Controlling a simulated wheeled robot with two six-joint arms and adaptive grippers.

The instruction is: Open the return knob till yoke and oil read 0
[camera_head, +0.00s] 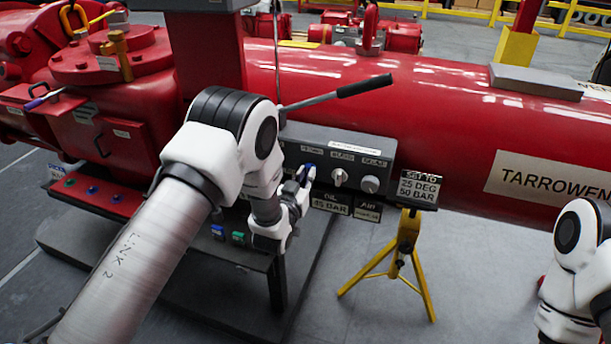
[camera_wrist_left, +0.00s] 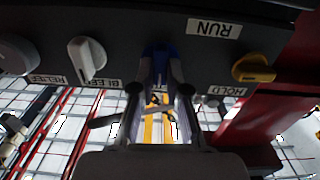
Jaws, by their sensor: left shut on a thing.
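The blue return knob (camera_head: 308,170) sits at the left of the grey control panel (camera_head: 330,142), partly covered by my left gripper (camera_head: 300,183). In the left wrist view the blue knob (camera_wrist_left: 160,55) lies between the two fingertips of my left gripper (camera_wrist_left: 160,82), which is shut on it. The oil plate (camera_head: 328,203) below the panel seems to read 45 BAR. The air plate (camera_head: 368,211) beside it is too small to read. I cannot make out a yoke reading. My right gripper is out of view; only part of that arm shows at lower right.
Grey bleed (camera_head: 339,177) and relief (camera_head: 371,184) knobs sit close to the right. A yellow knob (camera_wrist_left: 254,68) is across the blue one in the wrist view. A black-handled lever (camera_head: 364,86) rises above the panel. A yellow tripod (camera_head: 405,240) holds a 25 DEG, 50 BAR sign (camera_head: 420,187).

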